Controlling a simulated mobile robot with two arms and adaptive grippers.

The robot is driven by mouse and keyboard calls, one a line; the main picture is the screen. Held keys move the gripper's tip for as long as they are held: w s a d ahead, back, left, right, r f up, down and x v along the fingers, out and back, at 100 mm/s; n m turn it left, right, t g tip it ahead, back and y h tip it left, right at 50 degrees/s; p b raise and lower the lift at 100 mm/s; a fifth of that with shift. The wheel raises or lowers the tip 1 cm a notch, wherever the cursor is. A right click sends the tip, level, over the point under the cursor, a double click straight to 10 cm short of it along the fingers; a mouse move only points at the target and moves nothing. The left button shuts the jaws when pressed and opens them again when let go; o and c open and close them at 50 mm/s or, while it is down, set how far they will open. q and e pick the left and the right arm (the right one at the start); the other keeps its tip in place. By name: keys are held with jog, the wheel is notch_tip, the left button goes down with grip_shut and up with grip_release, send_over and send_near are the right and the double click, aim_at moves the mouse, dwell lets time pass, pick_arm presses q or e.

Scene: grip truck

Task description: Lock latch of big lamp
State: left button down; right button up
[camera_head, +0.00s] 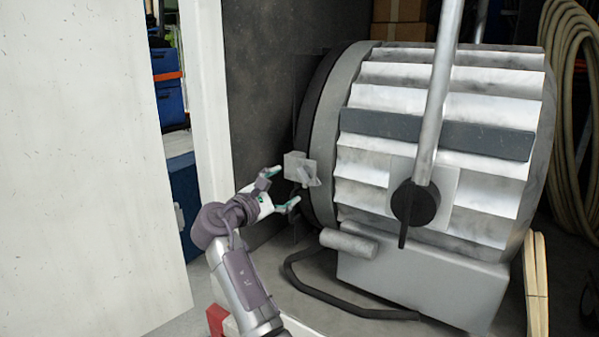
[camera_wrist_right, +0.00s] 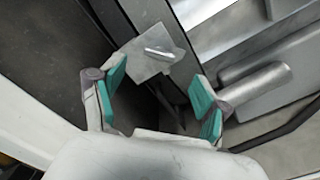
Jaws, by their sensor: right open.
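The big lamp (camera_head: 440,140) is a large grey ribbed drum filling the right half of the head view. Its latch (camera_head: 301,168) is a small light-grey plate with a protruding tab on the drum's left rim. In the right wrist view the latch (camera_wrist_right: 150,54) lies just beyond the fingertips, at upper middle. My right gripper (camera_head: 282,188) is open and empty, just left of and below the latch. In the wrist view its teal-padded fingers (camera_wrist_right: 160,90) are spread wide, and I see no contact with the latch. My left gripper is not in view.
A white panel (camera_head: 80,170) stands at the left. A grey cylinder (camera_head: 349,243) sticks out below the latch. A metal pole (camera_head: 437,100) crosses the lamp's front. A black cable (camera_head: 330,292) lies below. Coiled hose (camera_head: 575,90) hangs at the right.

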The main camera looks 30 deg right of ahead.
aim_at(300, 177)
jog(key=p+x, duration=0.2)
jog(key=x, duration=0.5)
jog(key=shift+d, duration=0.1)
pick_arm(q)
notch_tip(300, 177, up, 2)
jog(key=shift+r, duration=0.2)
